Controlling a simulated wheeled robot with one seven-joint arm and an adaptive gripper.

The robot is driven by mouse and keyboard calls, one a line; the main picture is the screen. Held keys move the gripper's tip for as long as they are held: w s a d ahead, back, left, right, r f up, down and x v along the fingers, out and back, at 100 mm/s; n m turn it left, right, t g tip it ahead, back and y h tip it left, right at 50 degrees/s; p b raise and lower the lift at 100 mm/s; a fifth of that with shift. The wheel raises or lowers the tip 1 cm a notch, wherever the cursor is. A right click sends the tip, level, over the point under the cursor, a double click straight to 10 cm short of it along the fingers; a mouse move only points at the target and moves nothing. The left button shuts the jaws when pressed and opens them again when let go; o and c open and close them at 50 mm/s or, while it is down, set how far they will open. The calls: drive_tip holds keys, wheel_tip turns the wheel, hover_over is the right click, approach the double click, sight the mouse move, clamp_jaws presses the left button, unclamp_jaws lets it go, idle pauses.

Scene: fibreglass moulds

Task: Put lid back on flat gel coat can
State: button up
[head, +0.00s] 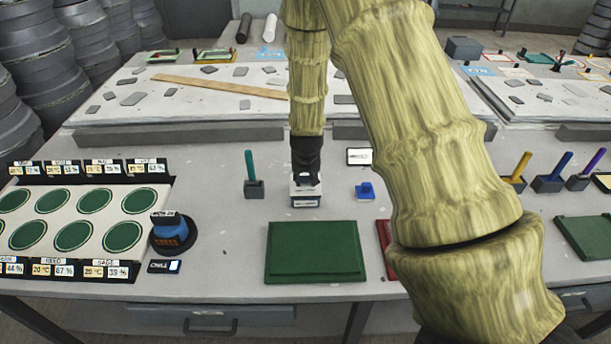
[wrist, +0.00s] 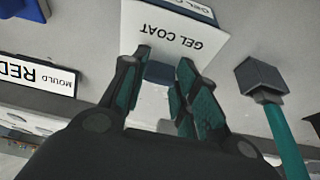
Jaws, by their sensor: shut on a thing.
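The flat gel coat can (head: 306,200) is a low white box with dark lettering, standing on the grey table in the head view. In the wrist view a white face marked GEL COAT (wrist: 180,38) shows just beyond my fingers, with part of a second label at the top edge. My gripper (head: 306,179) points down right over the can. In the wrist view my gripper (wrist: 163,62) is shut on a small blue-grey block (wrist: 160,73), which looks like the lid's knob. I cannot tell whether the lid touches the can, as my fingers hide the joint.
A teal-handled tool in a dark block (head: 254,188) stands close left. A green mould (head: 315,252) lies in front. My arm hides part of the table.

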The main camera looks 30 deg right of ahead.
drive_tip(key=shift+f, duration=0.5)
idle(0.3)
idle(0.7)
drive_tip(key=o, duration=0.9)
drive_tip(key=shift+o, duration=0.3)
drive_tip(key=o, duration=0.4)
drive_tip(key=shift+o, duration=0.2)
drive_tip(key=shift+r+p, duration=2)
drive_tip(key=shift+r, duration=1.05)
